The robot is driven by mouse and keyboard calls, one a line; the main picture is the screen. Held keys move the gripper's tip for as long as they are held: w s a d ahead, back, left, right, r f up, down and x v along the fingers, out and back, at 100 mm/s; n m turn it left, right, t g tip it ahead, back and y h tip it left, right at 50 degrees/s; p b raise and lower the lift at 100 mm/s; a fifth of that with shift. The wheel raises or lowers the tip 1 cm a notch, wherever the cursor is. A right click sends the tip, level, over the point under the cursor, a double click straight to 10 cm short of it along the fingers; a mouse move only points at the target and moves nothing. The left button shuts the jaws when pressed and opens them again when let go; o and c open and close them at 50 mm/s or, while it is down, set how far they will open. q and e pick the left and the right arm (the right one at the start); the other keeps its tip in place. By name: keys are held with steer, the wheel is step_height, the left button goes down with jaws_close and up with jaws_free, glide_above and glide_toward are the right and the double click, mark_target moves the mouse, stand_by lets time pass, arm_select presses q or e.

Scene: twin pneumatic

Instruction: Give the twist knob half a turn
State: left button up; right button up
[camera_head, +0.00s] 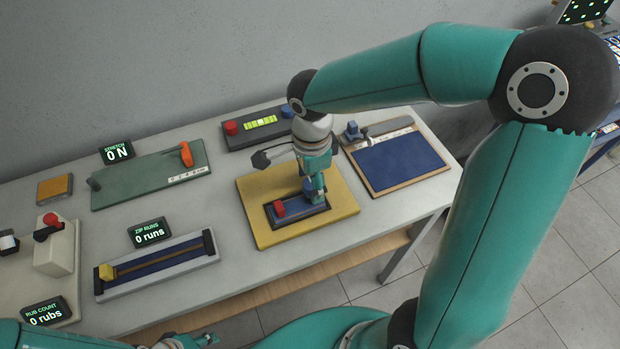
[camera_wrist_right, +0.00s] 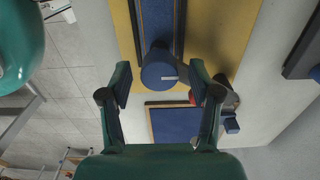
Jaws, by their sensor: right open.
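The blue round twist knob (camera_wrist_right: 160,72), with a white mark on its face, stands on the dark blue panel of the yellow board (camera_head: 262,228). In the head view the knob (camera_head: 308,186) is partly hidden by my right gripper (camera_head: 316,190). In the wrist view my right gripper (camera_wrist_right: 159,80) is open, with a finger on each side of the knob and a visible gap to each.
A blue pad in a wooden frame (camera_head: 366,174) lies to the right. A zip track (camera_head: 157,268) and a green stretch board (camera_head: 145,180) lie to the left. A dark panel with a red button (camera_head: 231,127) stands behind. The table's front edge is close to the yellow board.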

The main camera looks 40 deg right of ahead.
steer(key=c, duration=1)
steer(key=shift+a, duration=0.15)
steer(key=shift+c, duration=0.7)
